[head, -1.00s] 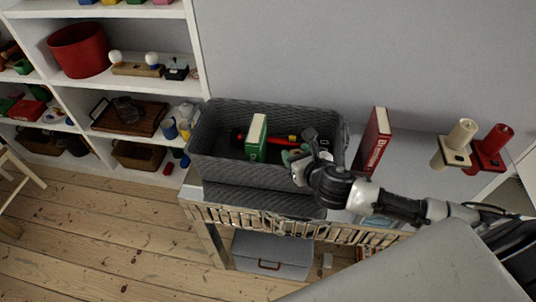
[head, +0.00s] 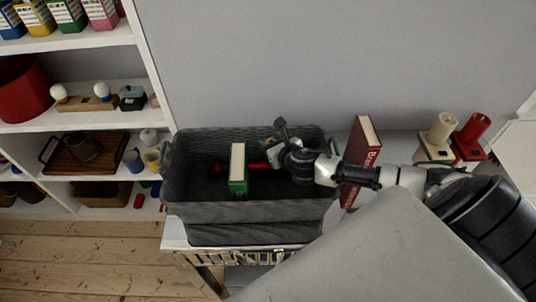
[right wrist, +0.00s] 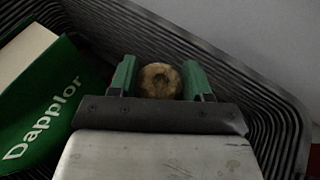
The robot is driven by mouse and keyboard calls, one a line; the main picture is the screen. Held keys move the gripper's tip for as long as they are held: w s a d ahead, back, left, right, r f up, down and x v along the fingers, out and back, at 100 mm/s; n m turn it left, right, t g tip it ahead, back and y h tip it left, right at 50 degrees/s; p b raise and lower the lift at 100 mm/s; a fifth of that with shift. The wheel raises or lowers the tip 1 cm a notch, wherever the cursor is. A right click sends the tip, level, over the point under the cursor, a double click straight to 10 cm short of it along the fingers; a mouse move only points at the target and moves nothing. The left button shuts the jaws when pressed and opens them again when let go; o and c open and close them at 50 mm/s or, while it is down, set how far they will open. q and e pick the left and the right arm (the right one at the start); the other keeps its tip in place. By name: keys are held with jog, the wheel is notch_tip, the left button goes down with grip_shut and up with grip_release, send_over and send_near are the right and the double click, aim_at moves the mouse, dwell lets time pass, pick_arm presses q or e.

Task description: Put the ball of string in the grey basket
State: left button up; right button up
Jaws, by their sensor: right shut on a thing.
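The grey basket (head: 250,212) is a dark woven bin on a white table against the wall. My right gripper (head: 270,141) reaches over its back right part from the right. In the right wrist view my right gripper (right wrist: 160,82) has its green fingers closed on the ball of string (right wrist: 160,81), a small tan round thing with a dark centre. The ribbed basket wall (right wrist: 245,75) surrounds it there; whether the ball touches the basket floor I cannot tell. In the head view the ball cannot be made out. My left gripper is out of view.
A green book (head: 238,182) stands in the basket, also at left in the right wrist view (right wrist: 45,115). A red object (head: 256,166) lies behind it. A red book (head: 362,150), a cream holder (head: 436,135) and a red holder (head: 470,132) stand right of the basket.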

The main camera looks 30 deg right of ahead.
jog(key=f, duration=0.2)
jog(key=shift+w+f, duration=0.3)
jog(key=shift+f, duration=0.9)
jog(key=shift+f+b, duration=0.1)
jog(key=shift+b, duration=0.2)
jog(key=o, duration=0.5)
jog(key=shift+f, duration=0.1)
jog(key=shift+c, duration=0.2)
jog(key=o, duration=0.5)
jog(key=shift+c, duration=0.2)
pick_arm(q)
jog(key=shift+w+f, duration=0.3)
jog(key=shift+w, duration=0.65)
